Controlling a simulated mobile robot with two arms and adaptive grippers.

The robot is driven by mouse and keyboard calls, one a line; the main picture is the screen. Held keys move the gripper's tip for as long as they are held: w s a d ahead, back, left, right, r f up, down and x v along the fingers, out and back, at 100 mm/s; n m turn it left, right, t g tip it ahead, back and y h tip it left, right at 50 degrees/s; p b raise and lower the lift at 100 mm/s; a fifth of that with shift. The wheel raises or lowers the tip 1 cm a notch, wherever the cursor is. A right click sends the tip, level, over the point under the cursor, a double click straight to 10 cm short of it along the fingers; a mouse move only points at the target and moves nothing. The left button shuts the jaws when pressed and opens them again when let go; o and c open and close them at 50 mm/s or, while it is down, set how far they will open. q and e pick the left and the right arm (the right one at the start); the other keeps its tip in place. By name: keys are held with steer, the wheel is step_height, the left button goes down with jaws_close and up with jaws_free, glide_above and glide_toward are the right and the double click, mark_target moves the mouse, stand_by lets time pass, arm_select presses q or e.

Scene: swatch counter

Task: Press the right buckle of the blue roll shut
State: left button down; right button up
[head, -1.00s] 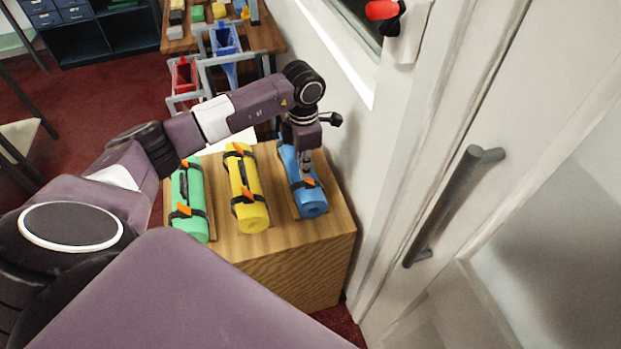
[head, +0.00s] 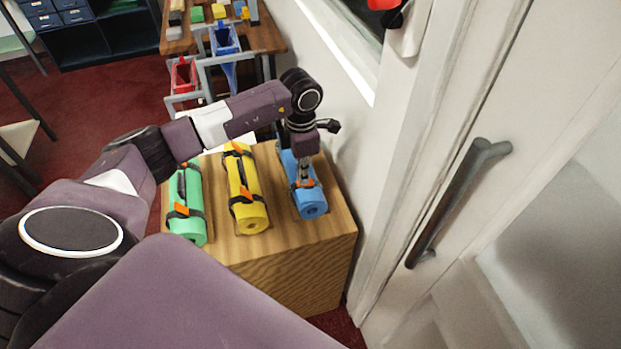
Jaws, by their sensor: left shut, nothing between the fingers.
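The blue roll (head: 312,205) lies on the right of the wooden counter (head: 285,255), held by dark straps. My left gripper (head: 303,178) is shut and empty, pointing down at the top of the blue roll right by the near buckle. I cannot tell if it touches the buckle or whether the buckle is fully closed. My right gripper is out of view.
A yellow roll (head: 246,190) and a green roll (head: 187,210) with orange buckles lie to the left on the same counter. A white wall and a door with a dark handle (head: 455,205) stand close on the right. A table with coloured items is behind.

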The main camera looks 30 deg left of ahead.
arm_select(q)
steer(key=shift+f, duration=0.4)
steer(key=shift+r, duration=0.1)
step_height(320, 180, up, 8)
steer(key=p, duration=0.4)
stand_by(0.4)
steer(key=shift+s, duration=0.1)
stand_by(0.3)
